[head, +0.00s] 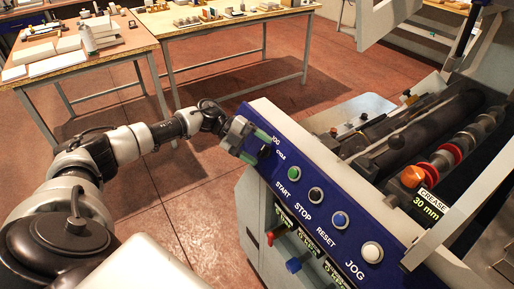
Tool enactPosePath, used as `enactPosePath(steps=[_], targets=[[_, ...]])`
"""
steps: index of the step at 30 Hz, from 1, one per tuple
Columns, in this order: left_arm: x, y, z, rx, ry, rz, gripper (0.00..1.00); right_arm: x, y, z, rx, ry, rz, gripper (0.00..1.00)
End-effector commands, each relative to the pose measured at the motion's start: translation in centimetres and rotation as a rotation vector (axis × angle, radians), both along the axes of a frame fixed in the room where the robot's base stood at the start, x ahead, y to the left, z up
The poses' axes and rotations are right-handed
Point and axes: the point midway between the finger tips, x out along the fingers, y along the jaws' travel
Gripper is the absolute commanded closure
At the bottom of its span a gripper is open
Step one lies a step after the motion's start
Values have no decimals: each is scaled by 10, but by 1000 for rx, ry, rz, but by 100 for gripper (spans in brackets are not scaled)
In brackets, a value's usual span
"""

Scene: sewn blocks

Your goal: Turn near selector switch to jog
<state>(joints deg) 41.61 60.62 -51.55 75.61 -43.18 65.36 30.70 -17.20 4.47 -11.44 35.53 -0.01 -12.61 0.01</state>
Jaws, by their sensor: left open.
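The machine's blue control panel (300,172) slopes across the middle of the head view. My left gripper (257,147) is at the panel's far left end, with its green-tipped fingers open. A small dark selector switch (266,152) sits there beside a "JOG" label and a second small label. The fingers are around or just in front of the switch; I cannot tell if they touch it. The gripper partly hides the switch, and its pointing direction is unclear. My right gripper is not in view.
Along the panel are the green START button (292,173), the STOP button (316,195), the blue RESET button (340,219) and the white JOG button (372,252). Red and blue handles are below. Rollers (430,135) lie behind. Tables with blocks (80,62) stand at the back left.

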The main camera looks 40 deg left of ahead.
Motion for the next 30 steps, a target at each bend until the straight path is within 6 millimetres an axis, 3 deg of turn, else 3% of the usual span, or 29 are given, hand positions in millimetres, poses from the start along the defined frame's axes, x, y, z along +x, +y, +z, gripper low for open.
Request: enactPosePath(steps=[7, 19, 30], targets=[[-3, 16, 5, 2, -1, 4, 32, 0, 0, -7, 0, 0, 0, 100], [-18, 82, 38, 2, -1, 4, 32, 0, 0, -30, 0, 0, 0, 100], [-22, 95, 47, 0, 0, 0, 32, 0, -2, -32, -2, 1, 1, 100]])
